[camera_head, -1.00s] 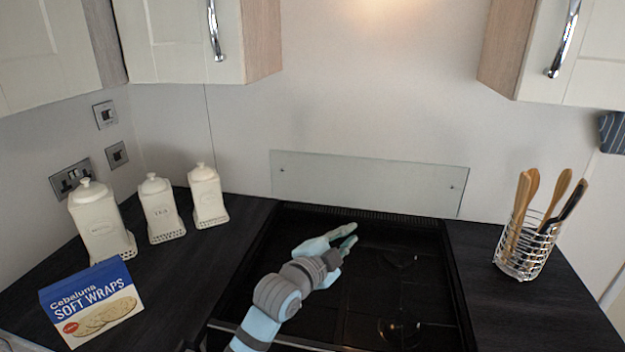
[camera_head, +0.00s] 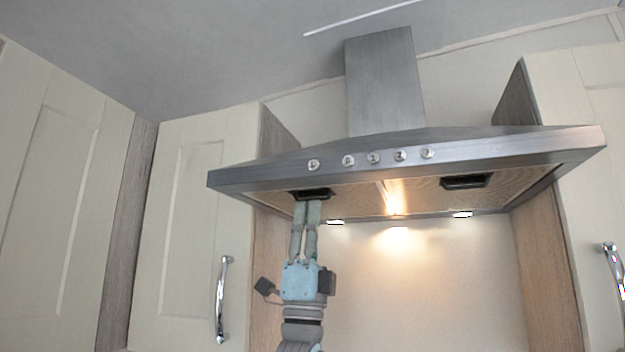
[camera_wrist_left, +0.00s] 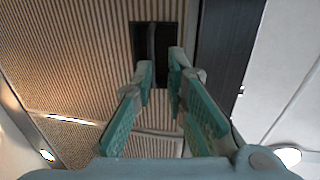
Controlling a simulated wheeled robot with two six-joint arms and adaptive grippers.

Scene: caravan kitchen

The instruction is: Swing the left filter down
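The left filter (camera_head: 350,196) is a ribbed panel, closed flat in the underside of the cooker hood (camera_head: 240,177). Its black handle recess (camera_head: 320,190) is near the hood's front edge. My left gripper (camera_head: 306,203) points up from below, with its fingertips at this recess. In the left wrist view, the two green fingers (camera_wrist_left: 161,72) are apart, with a narrow gap between them. The dark recess with its bar (camera_wrist_left: 151,42) lies just beyond the tips. I cannot tell whether they touch the bar. My right gripper is not in view.
The right filter's black handle (camera_head: 466,182) is further right under the hood. Lit lamps (camera_head: 462,214) sit at the hood's rear. Wall cupboards flank the hood; the left cupboard's chrome handle (camera_head: 222,300) is beside my left arm.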

